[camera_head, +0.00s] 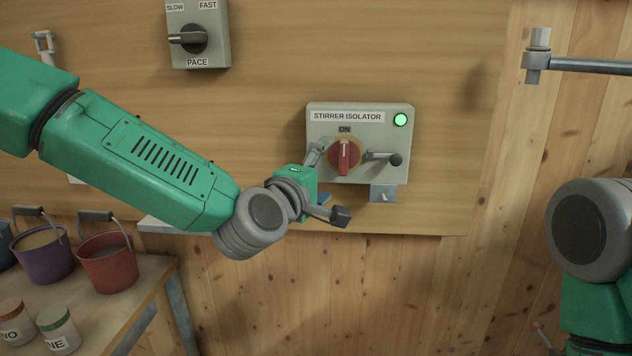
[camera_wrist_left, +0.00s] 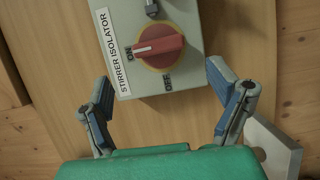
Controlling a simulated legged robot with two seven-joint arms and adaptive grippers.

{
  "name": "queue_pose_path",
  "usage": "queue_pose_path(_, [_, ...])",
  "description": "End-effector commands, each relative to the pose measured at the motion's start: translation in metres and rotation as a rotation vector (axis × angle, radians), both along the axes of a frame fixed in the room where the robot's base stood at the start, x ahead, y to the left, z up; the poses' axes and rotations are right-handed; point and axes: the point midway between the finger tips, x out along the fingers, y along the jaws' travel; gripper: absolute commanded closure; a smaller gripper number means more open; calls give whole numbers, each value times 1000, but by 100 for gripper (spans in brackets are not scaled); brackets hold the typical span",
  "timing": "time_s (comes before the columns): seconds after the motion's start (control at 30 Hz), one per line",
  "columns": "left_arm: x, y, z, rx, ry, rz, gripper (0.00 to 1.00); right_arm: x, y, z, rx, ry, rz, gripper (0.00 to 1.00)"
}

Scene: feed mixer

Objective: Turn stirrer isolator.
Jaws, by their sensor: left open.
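The stirrer isolator is a grey box (camera_head: 322,135) on the wooden wall, with a lit green lamp (camera_head: 401,120). Its red rotary handle (camera_head: 344,157) points up at the ON label, on a yellowish plate. My left gripper (camera_head: 330,182) is just left of and below the handle, fingers apart. In the left wrist view the open fingers (camera_wrist_left: 168,95) straddle the lower end of the box, apart from the red handle (camera_wrist_left: 158,48). The wrist view also shows an OFF label. My right gripper is not visible.
A pace selector box (camera_head: 198,50) hangs at upper left. A metal pipe (camera_head: 585,66) juts in at upper right. A bench at lower left bears a purple bucket (camera_head: 44,263), a red bucket (camera_head: 107,268) and jars. A small grey bracket (camera_head: 383,194) sits below the isolator.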

Motion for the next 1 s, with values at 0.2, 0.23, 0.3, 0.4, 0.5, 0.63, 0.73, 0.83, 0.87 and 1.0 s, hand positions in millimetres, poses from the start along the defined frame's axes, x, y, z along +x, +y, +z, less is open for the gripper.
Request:
queue_pose_path(0.2, [-29, 13, -4, 1, 8, -2, 17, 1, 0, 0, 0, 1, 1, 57])
queue_pose_path(0.23, [-31, 13, -4, 3, 9, -3, 17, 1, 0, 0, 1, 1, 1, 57])
queue_pose_path(0.3, [-34, 14, -5, 3, 10, -3, 17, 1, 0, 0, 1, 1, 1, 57])
queue_pose_path(0.4, [-36, 15, -5, 3, 11, -3, 17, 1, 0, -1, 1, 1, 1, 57])
queue_pose_path(0.5, [-36, 14, -5, 4, 10, -4, 17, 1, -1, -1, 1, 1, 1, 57])
queue_pose_path(0.63, [-36, 14, -6, 5, 11, -4, 17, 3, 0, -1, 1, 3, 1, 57])
queue_pose_path(0.73, [-38, 15, -19, 28, 25, -9, 17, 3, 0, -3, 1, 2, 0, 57])
queue_pose_path(0.83, [-46, 16, -59, 106, 68, -26, 17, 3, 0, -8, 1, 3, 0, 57])
queue_pose_path(0.87, [-50, 17, -76, 139, 87, -35, 17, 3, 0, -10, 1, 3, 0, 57])
queue_pose_path(1.0, [-80, 28, -175, 347, 200, -99, 17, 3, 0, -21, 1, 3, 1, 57])
